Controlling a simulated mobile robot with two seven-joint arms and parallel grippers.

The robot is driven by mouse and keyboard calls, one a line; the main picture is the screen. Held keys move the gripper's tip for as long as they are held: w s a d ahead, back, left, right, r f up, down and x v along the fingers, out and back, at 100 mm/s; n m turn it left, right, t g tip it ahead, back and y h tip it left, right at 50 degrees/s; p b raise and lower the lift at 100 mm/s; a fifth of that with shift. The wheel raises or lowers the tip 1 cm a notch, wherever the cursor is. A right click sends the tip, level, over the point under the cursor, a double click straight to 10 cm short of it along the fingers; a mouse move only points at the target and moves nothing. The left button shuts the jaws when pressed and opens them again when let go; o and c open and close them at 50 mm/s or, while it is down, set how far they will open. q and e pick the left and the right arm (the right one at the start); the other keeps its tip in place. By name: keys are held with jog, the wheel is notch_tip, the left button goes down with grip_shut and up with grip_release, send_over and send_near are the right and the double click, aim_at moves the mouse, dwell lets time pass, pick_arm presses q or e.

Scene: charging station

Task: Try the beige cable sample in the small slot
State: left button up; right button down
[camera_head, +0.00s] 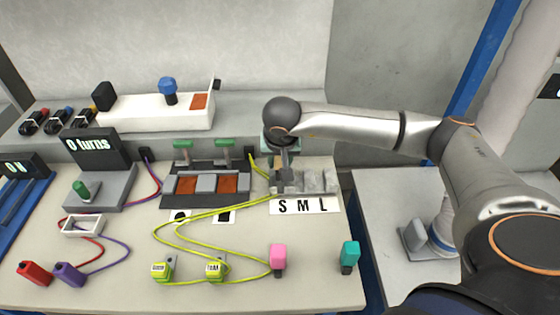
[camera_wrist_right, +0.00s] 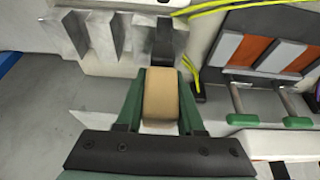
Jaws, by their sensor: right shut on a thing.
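My right gripper (camera_head: 284,163) is over the left end of the grey slot block (camera_head: 318,183), above the letter S on the S M L label (camera_head: 304,206). In the right wrist view, the green fingers of the gripper (camera_wrist_right: 160,100) are shut on the beige cable sample (camera_wrist_right: 161,95). The sample's dark end points at the slot block (camera_wrist_right: 97,30) and overlaps its end slot; I cannot tell how deep it sits. In the head view the sample is mostly hidden by my wrist. My left gripper is not in view.
A pink sample (camera_head: 278,256) and a teal sample (camera_head: 349,252) stand at the table's front. Yellow-green cables (camera_head: 185,238) loop left of the slot block, near my gripper. A panel with orange windows (camera_head: 228,184) stands left of the block. A red plug (camera_head: 35,271) lies far left.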

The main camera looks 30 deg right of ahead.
pick_arm(q)
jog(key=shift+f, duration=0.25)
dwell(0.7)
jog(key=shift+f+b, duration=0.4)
jog(key=shift+b, duration=0.25)
pick_arm(e)
jog(key=shift+f, duration=0.55)
jog(key=shift+c, duration=2.2)
grip_release()
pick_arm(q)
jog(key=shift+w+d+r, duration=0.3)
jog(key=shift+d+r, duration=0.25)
pick_arm(e)
jog(key=v, duration=1.2)
jog(key=shift+r, duration=0.3)
